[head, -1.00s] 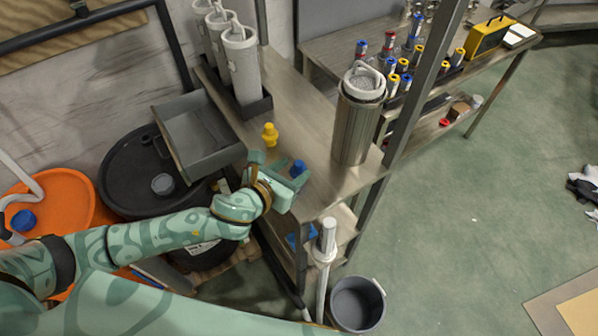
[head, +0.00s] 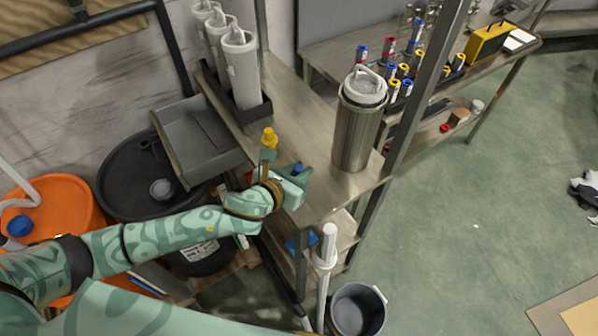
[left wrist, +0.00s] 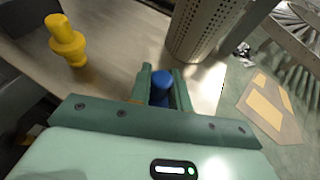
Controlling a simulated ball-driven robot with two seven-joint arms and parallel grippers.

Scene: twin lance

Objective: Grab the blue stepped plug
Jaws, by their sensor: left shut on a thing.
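The blue stepped plug (left wrist: 161,88) stands between the two fingers of my left gripper (left wrist: 160,92) in the left wrist view. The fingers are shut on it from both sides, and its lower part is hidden. In the head view only the top of the blue plug (head: 298,168) shows, at my left gripper (head: 288,174) over the front end of the wooden bench shelf (head: 318,192). My right gripper is in neither view.
A yellow stepped plug (head: 268,138) stands close behind the left gripper, left of it in the left wrist view. A perforated metal cylinder (head: 357,130) stands to the right. A grey tray (head: 200,145) lies left. A grey bucket (head: 358,308) is on the floor.

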